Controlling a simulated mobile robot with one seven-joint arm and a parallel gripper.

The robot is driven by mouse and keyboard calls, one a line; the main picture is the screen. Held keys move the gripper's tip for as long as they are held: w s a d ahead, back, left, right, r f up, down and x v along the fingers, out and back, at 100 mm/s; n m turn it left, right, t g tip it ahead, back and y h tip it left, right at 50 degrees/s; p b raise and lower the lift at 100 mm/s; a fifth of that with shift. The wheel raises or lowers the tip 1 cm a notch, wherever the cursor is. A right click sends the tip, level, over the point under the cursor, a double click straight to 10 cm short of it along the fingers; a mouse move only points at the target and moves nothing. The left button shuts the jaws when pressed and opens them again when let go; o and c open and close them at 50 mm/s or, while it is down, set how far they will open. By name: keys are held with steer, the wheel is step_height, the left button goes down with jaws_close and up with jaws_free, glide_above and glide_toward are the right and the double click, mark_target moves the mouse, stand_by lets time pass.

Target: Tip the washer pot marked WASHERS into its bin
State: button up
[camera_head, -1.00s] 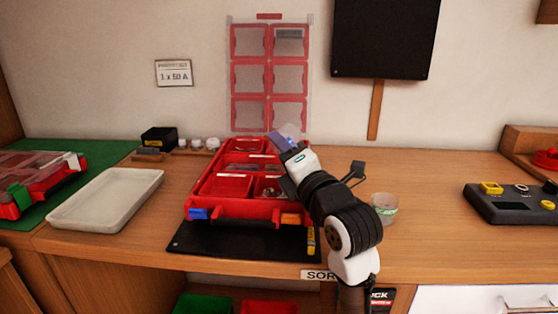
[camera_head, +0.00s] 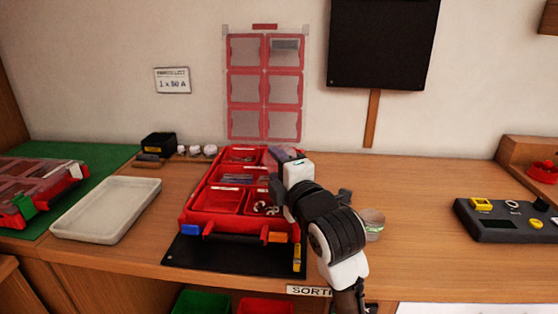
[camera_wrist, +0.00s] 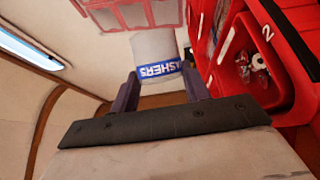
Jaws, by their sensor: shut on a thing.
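My gripper (camera_wrist: 158,92) is shut on the washer pot (camera_wrist: 153,48), a pale cup with a blue band. Its lettering is upside down in the wrist view and partly hidden; "SHERS" shows. The pot appears tipped well over, but its mouth is not clear. In the head view, my gripper (camera_head: 276,172) is over the right side of the red sorting case (camera_head: 188,216), largely hiding the pot. The case stands open with several bins. A bin marked 2 (camera_wrist: 268,92) holds pale ring-like pieces. I cannot read a washer bin's mark.
Another pot with a green label (camera_head: 374,226) stands right of my arm. A pale empty tray (camera_head: 62,224) and another case (camera_head: 35,190) are at left. A grey device (camera_head: 490,226) is at right.

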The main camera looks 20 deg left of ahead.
mark_target(287, 151)
steer(key=shift+w+d+r+m+g+h+p, duration=0.25)
steer(key=shift+m+p, duration=0.65)
steer(key=shift+p, duration=1)
steer(key=shift+w+a+m+g+h+p, duration=0.1)
steer(key=shift+w+m+g+h+p, duration=0.25)
steer(key=shift+m+p, duration=1.05)
steer(key=m+g+p, duration=0.1)
steer(key=p, duration=0.3)
steer(key=r+m+g+p, duration=0.1)
steer(key=p, duration=0.4)
steer(key=w+m+p, duration=0.1)
steer(key=p, duration=0.3)
steer(key=shift+d+r+m+g+p, duration=0.15)
steer(key=shift+d+m+g+p, duration=0.15)
steer(key=shift+g+p, duration=0.1)
steer(key=shift+w+m+g+b, duration=0.1)
steer(key=shift+m+g+b, duration=0.2)
steer(key=shift+m+b, duration=0.25)
steer(key=shift+w+d+r+m+g, duration=0.1)
steer(key=shift+w+r+m+g, duration=0.05)
steer(key=shift+m+g, duration=0.4)
steer(key=shift+w+r+m+g, duration=0.1)
steer(key=shift+m+g, duration=0.25)
steer(key=shift+m, duration=0.35)
steer(key=shift+r+m+g+y, duration=0.15)
steer(key=shift+m+g+y, duration=0.25)
steer(key=shift+m+g, duration=0.4)
